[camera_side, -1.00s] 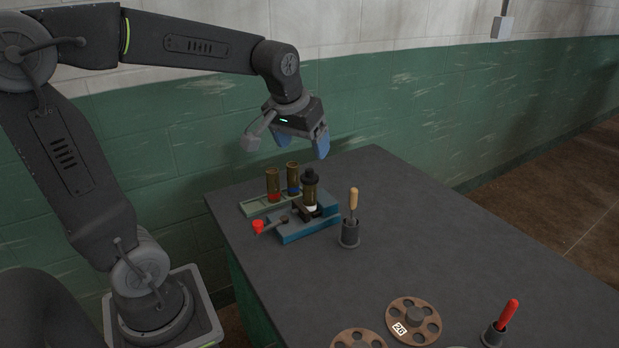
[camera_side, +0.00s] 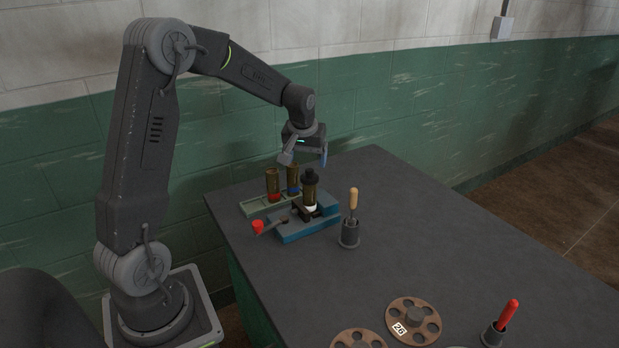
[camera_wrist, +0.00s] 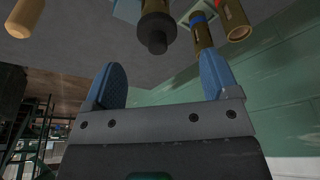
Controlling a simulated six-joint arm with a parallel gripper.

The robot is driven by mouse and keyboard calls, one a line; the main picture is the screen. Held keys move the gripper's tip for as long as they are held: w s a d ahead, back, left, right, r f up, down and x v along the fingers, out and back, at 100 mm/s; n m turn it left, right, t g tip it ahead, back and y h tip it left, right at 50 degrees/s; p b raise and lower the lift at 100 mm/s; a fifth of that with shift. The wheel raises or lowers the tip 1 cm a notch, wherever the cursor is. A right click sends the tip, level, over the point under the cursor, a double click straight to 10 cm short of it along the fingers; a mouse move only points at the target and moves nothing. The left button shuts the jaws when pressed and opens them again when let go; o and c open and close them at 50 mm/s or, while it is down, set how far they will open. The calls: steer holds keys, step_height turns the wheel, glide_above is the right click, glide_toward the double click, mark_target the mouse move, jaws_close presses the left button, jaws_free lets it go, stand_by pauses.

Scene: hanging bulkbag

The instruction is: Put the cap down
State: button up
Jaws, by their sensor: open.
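The dark cap (camera_side: 310,176) sits on top of a brown cylinder (camera_side: 309,194) that stands upright in the blue vise (camera_side: 300,233). In the wrist view the cap (camera_wrist: 155,30) shows beyond my fingertips, roughly midway between them across the picture. My gripper (camera_side: 317,158) is just above the cap and cylinders. Its two blue fingers are spread with nothing between them in the wrist view (camera_wrist: 160,80). I cannot tell the exact gap between fingers and cap.
Two brown cylinders, one with a red band (camera_side: 273,184) and one with a blue band (camera_side: 293,180), stand in a pale rack (camera_side: 252,209). A wooden-handled tool (camera_side: 353,199) stands in a dark cup. A reel (camera_side: 413,321) lies nearer. The table's middle is clear.

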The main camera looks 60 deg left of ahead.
mark_target(310, 170)
steer(key=shift+w+x, duration=0.15)
steer(key=shift+x, duration=1.25)
steer(key=shift+w+x, duration=0.15)
steer(key=shift+x, duration=1.25)
steer(key=shift+r, duration=0.15)
steer(key=c, duration=1)
steer(key=shift+r, duration=0.1)
steer(key=shift+c, duration=0.2)
